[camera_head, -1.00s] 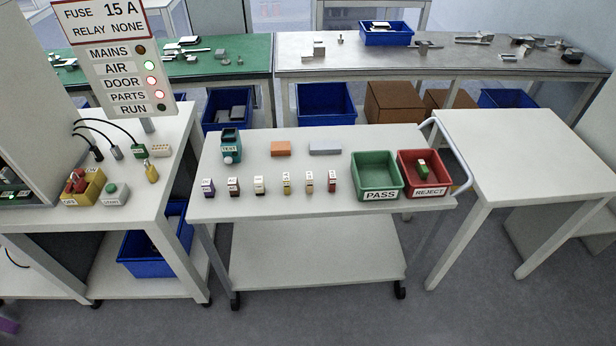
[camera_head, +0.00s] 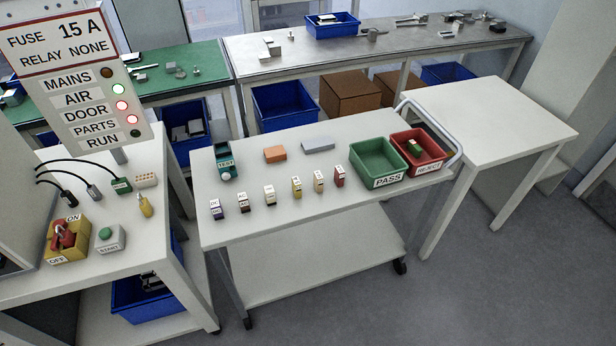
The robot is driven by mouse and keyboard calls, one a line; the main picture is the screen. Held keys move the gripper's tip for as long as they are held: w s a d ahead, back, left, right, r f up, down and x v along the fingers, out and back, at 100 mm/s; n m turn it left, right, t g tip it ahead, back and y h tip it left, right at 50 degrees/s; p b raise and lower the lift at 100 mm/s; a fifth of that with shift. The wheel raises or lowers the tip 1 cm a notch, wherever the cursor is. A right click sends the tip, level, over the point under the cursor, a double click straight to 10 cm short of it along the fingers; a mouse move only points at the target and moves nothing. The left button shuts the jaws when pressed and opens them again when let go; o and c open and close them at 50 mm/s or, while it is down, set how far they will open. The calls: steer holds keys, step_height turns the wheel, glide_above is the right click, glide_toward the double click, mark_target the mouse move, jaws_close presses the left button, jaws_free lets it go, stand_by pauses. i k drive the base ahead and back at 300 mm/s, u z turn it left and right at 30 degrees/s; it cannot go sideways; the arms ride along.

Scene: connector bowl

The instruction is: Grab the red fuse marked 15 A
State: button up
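A row of several small upright fuse-like pieces stands along the front of the white cart (camera_head: 290,225). The red piece (camera_head: 339,176) is at the right end of the row. A tan piece (camera_head: 319,181), a yellow one (camera_head: 296,187), a dark-bodied one (camera_head: 269,195), a dark brown-red one (camera_head: 243,202) and a purple one (camera_head: 216,209) stand left of it. Their markings are too small to read surely. A sign (camera_head: 65,45) reads "FUSE 15 A, RELAY NONE". My gripper is not in view.
Right of the row are a green PASS bin (camera_head: 388,182) and a red REJECT bin (camera_head: 428,169) holding a small green-topped piece. A teal tester (camera_head: 224,160), orange block (camera_head: 275,154) and grey block (camera_head: 318,144) stand behind. The right-hand white table (camera_head: 500,120) is bare.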

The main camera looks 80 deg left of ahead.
mark_target(339, 175)
steer(key=k, duration=1.7)
steer(key=u, duration=2.2)
steer(key=i, duration=0.4)
steer(key=u, duration=0.1)
